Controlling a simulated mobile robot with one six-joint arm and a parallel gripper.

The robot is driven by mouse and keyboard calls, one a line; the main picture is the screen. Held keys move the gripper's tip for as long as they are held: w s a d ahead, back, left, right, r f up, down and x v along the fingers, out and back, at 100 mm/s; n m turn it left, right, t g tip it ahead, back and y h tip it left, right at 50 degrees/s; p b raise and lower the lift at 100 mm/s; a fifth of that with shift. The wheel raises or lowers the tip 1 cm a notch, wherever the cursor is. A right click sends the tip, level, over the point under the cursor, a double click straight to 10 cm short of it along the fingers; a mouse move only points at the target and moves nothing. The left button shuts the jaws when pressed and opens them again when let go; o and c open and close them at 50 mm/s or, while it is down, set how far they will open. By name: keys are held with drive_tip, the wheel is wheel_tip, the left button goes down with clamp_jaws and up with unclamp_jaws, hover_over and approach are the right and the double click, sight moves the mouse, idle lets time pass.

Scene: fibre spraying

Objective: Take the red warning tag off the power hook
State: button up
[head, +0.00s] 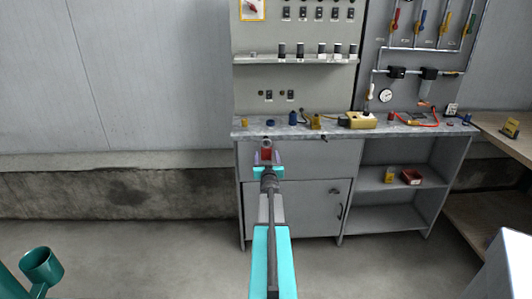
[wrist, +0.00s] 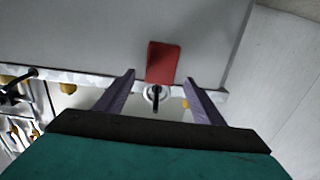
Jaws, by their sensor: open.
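The red tag (head: 266,155) hangs at the front edge of the grey workbench, below a round grey hook fitting (head: 267,143). In the wrist view the red tag (wrist: 163,62) shows as a flat red plate, with the round fitting and its dark pin (wrist: 155,95) at its lower end. My gripper (head: 267,157) is in front of the tag, its fingers on either side of it. In the wrist view the two purple fingers of my gripper (wrist: 159,78) stand apart, with a gap to the tag on both sides. I cannot tell how deep they reach.
The workbench top (head: 342,130) carries a yellow device (head: 358,119) and several small parts. A switch panel (head: 295,40) rises behind it. Open shelves (head: 385,215) hold a red box (head: 411,176). A green cup-shaped thing (head: 40,268) is at lower left.

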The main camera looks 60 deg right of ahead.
sight(266, 148)
drive_tip(key=shift+x, duration=1.3)
drive_tip(key=c, duration=1.2)
drive_tip(key=shift+r, duration=0.1)
drive_tip(key=shift+r, duration=0.8)
drive_tip(key=b+v, duration=0.2)
drive_tip(key=v, duration=1.6)
drive_tip(key=shift+b, duration=0.3)
drive_tip(key=shift+f, duration=0.1)
